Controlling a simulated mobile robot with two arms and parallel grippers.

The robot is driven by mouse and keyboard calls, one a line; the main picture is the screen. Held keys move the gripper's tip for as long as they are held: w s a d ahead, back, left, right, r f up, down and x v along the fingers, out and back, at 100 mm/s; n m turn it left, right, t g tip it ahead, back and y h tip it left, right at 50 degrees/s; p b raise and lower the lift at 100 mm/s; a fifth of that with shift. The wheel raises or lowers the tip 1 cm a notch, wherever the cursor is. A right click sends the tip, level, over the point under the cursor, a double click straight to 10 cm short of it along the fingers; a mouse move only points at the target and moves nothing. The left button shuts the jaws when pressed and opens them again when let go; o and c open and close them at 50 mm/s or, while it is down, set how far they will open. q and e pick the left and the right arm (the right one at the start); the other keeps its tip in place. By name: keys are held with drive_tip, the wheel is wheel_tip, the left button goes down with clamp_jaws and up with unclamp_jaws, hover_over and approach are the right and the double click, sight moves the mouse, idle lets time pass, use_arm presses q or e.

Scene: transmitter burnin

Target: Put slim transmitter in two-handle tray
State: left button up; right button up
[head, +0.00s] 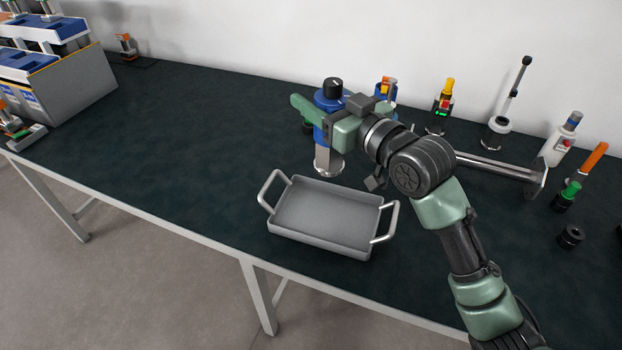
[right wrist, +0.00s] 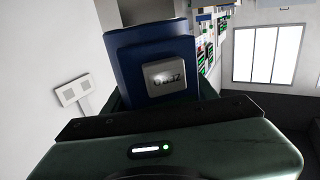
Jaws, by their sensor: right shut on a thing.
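The slim transmitter (head: 328,160) is upright, with a blue body, a black cap on top and a silver stem ending in a round flange. My right gripper (head: 325,118) is shut around its blue body. The blue body with a grey label plate (right wrist: 155,70) fills the middle of the right wrist view. The two-handle tray (head: 318,240) is grey, shallow and empty, just in front of the flange. I cannot tell whether the flange touches the table. My left gripper is not in view.
Several other instruments stand along the back right, including a yellow-topped one (head: 446,95) and a white one (head: 499,125). A metal bar with a flange (head: 500,168) lies behind my right arm. A rack (head: 75,85) stands far left. The table left of the tray is clear.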

wheel_tip(320, 180, down, 16)
drive_tip(key=shift+r+b, duration=0.25)
drive_tip(key=shift+b, duration=0.15)
drive_tip(key=shift+f, duration=0.2)
drive_tip(key=o, duration=1.3)
drive_tip(key=shift+o, duration=0.2)
